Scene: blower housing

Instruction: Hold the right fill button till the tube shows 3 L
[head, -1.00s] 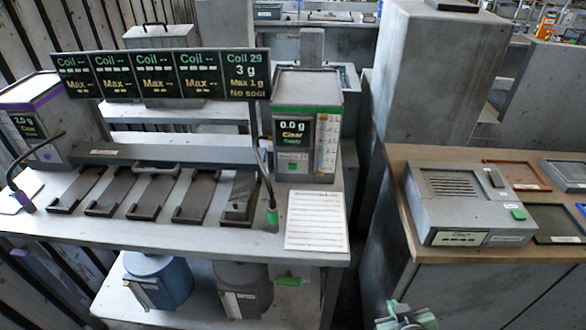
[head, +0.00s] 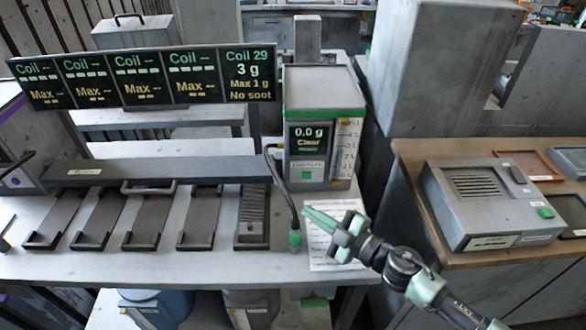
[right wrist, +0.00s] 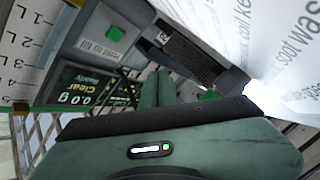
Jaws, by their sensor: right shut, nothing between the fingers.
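The right dispenser (head: 324,95), with a green band, stands at the table's back right. Its screen (head: 309,137) reads 0.0 g and Clear. Its green fill button (head: 307,175) sits low on the front; in the right wrist view the button (right wrist: 115,34) has a "Hold to fill" label beside it. The tube scale (head: 346,150) is on the right of the front, marked in litres; I cannot make out a liquid level. My right gripper (head: 308,212) is shut and empty, its tips below and in front of the button, apart from it. My left gripper is out of view.
A dark hose with a green-ended nozzle (head: 294,238) hangs just left of my right gripper. A printed sheet (head: 325,262) lies beneath the gripper. Dark coil trays (head: 148,220) line the table, under a row of screens (head: 140,78). A grey box (head: 490,205) stands on the right counter.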

